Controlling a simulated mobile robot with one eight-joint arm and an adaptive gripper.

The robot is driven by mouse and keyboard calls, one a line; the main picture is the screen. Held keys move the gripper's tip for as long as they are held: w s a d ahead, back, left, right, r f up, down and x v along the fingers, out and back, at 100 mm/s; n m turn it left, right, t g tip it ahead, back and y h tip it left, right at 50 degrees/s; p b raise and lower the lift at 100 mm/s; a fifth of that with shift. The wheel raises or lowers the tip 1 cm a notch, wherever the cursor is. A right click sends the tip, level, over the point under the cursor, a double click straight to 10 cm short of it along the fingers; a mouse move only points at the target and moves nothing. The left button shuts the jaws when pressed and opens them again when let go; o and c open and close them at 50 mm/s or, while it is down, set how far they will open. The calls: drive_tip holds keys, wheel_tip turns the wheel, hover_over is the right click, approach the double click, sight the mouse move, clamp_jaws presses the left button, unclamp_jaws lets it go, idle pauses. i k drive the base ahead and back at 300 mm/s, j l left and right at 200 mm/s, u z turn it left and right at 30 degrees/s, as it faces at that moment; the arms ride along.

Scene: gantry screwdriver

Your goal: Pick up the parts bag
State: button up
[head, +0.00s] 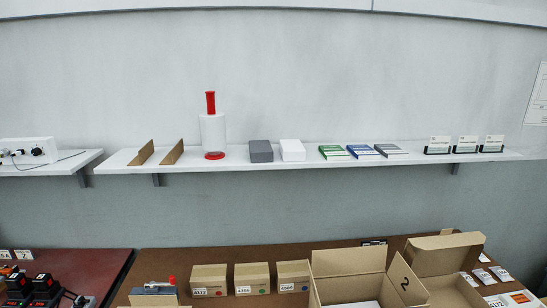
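Several small whitish packets with printed labels lie at the lower right of the head view, to the right of an open cardboard box. One packet (485,276) lies beside another packet (502,274). They may be parts bags, but they are too small to tell for sure. My gripper is not in view.
An open cardboard box (350,262) and another open box (443,260) stand on the brown bench (220,256). Several small labelled cartons (252,278) stand left of them. Above, a white shelf (300,160) holds a wrap roll (212,132), boxes, booklets and card holders. Dark tools (40,287) sit lower left.

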sight(484, 277)
drive_tip(key=z, duration=1.35)
drive_tip(key=i+l+u, duration=0.3)
drive_tip(key=i+l, duration=0.45)
drive_tip(key=i, duration=0.15)
